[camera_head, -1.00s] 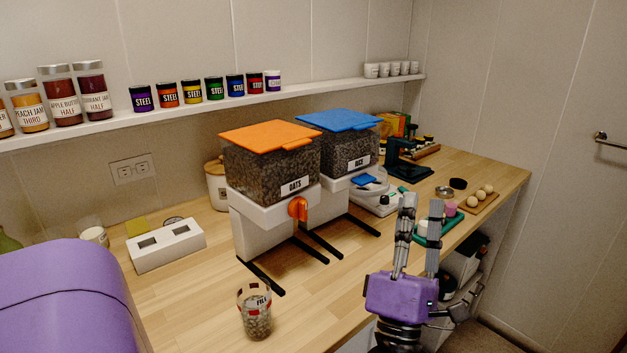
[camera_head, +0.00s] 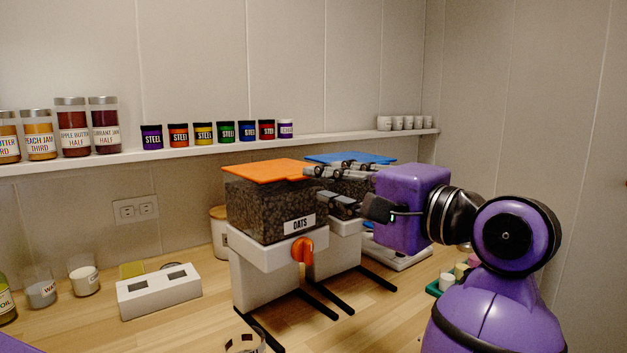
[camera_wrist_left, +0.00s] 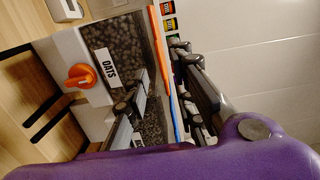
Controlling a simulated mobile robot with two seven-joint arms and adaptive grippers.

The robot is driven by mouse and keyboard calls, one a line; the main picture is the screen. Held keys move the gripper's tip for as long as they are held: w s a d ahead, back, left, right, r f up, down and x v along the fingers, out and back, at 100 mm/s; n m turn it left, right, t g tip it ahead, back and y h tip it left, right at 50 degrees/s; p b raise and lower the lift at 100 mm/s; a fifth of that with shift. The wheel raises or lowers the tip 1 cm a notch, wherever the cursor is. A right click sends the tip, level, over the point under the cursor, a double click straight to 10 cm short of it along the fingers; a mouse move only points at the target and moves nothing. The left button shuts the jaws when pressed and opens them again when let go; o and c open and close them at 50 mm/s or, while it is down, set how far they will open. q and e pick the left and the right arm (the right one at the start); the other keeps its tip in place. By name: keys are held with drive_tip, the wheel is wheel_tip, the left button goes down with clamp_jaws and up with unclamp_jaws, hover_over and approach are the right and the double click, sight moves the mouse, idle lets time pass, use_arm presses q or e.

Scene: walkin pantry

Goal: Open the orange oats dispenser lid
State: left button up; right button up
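The oats dispenser (camera_head: 268,208) is a clear bin of dark grains on a white stand with an orange knob (camera_head: 303,250). Its orange lid (camera_head: 265,171) lies flat on top, closed; in the left wrist view the lid (camera_wrist_left: 157,40) is a thin edge-on strip. My left gripper (camera_head: 314,184) is at the lid's right front corner, fingers apart. One finger is at about lid height by the front tab, the other lower, in front of the bin. In the left wrist view the fingers (camera_wrist_left: 153,74) lie on either side of the lid's line. Contact cannot be told. My right gripper is not in view.
A blue-lidded dispenser (camera_head: 352,159) stands close behind, partly hidden by my gripper. A shelf (camera_head: 200,154) with jars and small tins runs along the wall. A white two-slot block (camera_head: 160,292) and a glass (camera_head: 245,343) stand on the wooden counter.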

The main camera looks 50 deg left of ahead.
use_arm(q)
drive_tip(key=a, duration=0.4)
drive_tip(key=shift+a, duration=0.4)
drive_tip(key=shift+c, duration=0.2)
clamp_jaws()
